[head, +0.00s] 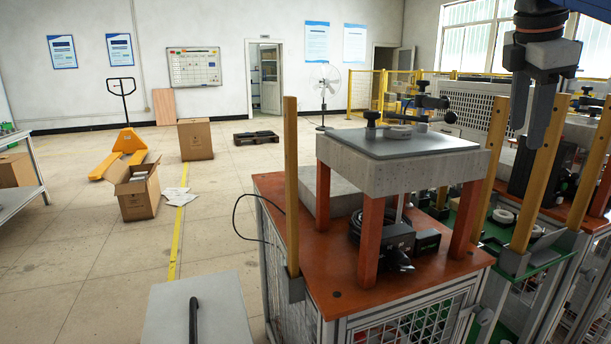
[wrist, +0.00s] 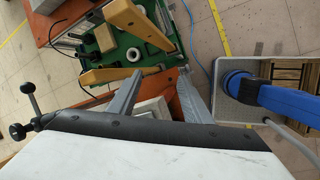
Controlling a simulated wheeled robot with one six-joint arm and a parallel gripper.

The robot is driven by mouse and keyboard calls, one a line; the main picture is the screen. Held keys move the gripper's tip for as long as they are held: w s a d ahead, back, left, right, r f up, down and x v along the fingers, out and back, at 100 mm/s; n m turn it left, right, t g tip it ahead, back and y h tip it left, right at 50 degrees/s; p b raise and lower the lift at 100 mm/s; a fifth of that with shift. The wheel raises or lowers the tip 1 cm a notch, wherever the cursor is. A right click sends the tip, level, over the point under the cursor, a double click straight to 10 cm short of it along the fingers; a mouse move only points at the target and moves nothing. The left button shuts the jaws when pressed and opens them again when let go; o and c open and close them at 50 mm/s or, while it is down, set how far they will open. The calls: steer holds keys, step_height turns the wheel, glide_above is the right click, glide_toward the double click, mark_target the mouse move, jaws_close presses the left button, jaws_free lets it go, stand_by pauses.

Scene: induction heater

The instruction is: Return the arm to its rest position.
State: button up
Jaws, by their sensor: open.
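My gripper (head: 532,118) hangs at the upper right of the head view, fingers pointing down. Its two grey fingers are apart with nothing between them. In the wrist view my gripper (wrist: 158,82) also shows its two fingers spread and empty. In the head view it is to the right of the raised heater stand (head: 400,165) and appears above the workbenches. I cannot tell its exact height over them. A pale ring (head: 398,132) lies on the grey plate (head: 420,146) on top of the stand.
Upright wooden posts (head: 291,180) rise from the orange-topped bench (head: 330,275), some close to my gripper. A green tray (wrist: 112,68) holds a white ring (wrist: 133,54). Open floor (head: 80,250) lies left, with cardboard boxes and a yellow pallet truck (head: 128,145).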

steer(key=s+a+f+m+y, duration=0.1)
steer(key=s+a+f+m, duration=0.2)
steer(key=f, duration=1)
steer(key=s+a+f+m+t+y, duration=0.1)
steer(key=s+a+f+m, duration=0.2)
steer(key=f, duration=1)
steer(key=s+a+f+m+t+y, duration=0.1)
steer(key=s+a+f+m, duration=0.3)
steer(key=s+f+m, duration=0.4)
step_height(320, 180, down, 5)
steer(key=shift+r+m, duration=0.1)
steer(key=shift+m, duration=0.8)
